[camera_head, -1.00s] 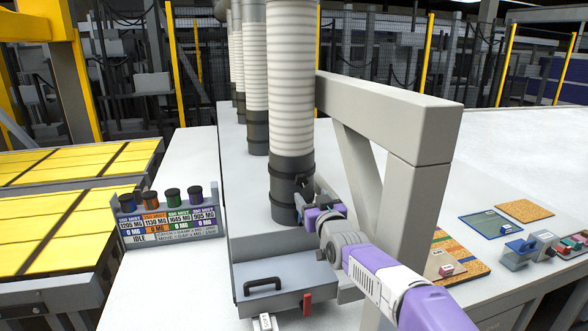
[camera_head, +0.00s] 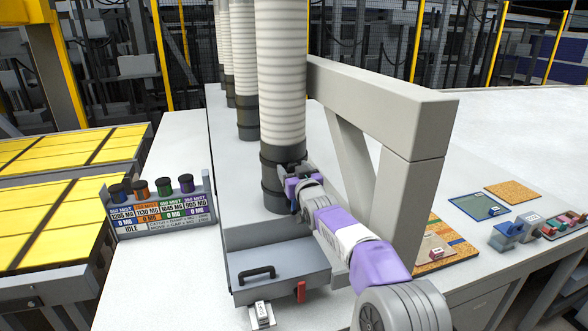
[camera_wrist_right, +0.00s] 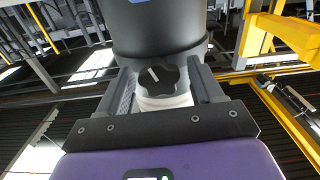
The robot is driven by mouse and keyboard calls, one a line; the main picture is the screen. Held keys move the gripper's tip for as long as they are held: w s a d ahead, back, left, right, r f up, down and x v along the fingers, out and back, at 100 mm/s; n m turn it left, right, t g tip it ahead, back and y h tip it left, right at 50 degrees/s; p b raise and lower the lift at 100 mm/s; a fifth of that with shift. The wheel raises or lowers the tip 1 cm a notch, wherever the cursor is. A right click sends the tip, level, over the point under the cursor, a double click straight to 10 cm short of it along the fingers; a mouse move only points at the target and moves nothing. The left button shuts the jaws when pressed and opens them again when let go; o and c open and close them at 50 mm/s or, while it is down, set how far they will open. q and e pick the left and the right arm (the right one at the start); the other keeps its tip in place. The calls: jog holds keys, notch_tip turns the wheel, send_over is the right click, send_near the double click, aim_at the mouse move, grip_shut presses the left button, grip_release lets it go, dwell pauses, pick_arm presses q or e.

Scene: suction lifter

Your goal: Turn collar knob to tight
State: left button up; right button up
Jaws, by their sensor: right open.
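The nearest ribbed white hose (camera_head: 281,80) ends in a dark cylindrical collar (camera_head: 270,195), which also fills the top of the right wrist view (camera_wrist_right: 158,28). A black lobed knob (camera_wrist_right: 158,76) with a white pointer line sits on the collar's side, in front of a pale round base (camera_wrist_right: 163,101). The pointer tilts toward the upper left in the wrist view. My right gripper (camera_wrist_right: 162,82) is open, with one finger on each side of the knob. Contact with it cannot be told. In the head view my right gripper (camera_head: 290,181) is against the collar's right side and hides the knob.
A grey beam frame (camera_head: 395,110) stands right of the hose, close to my right forearm. A grey box with a black handle (camera_head: 257,271) and a red lever (camera_head: 301,292) lies below. A label stand with several colored knobs (camera_head: 160,212) is at left.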

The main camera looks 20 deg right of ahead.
jog(key=c, duration=1.1)
jog(key=shift+o, duration=0.2)
jog(key=shift+m+b, duration=0.3)
jog(key=shift+m, duration=0.1)
